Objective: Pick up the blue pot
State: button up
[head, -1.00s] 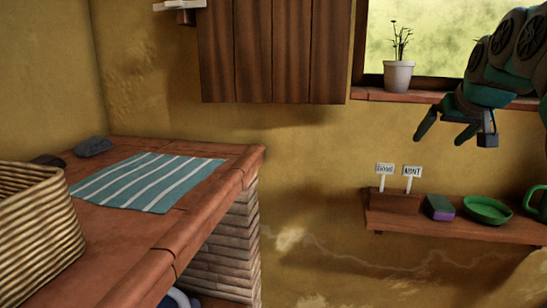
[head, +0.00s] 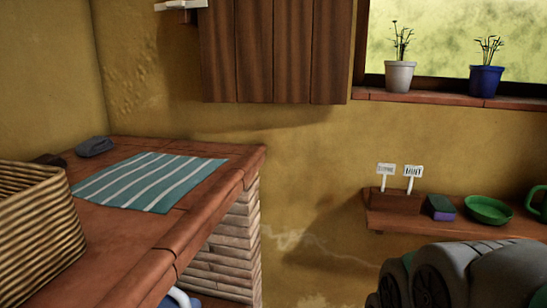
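The blue pot (head: 485,80) stands upright on the windowsill at the upper right, with a small leafy plant in it. A white pot (head: 399,77) with a similar plant stands to its left, apart from it. My arm shows only as grey and green links at the lower right, well below the sill. My gripper is out of the picture, so I cannot see its fingers or whether it holds anything.
A wooden shelf (head: 400,222) below the window carries two white labels (head: 399,172), a sponge (head: 440,207), a green dish (head: 488,209) and a green vessel (head: 540,200). A brick counter (head: 115,240) at left bears a striped cloth (head: 150,180) and a wicker basket (head: 35,220).

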aim_at(484, 80)
jog(key=i+z, duration=0.15)
jog(key=z, duration=0.55)
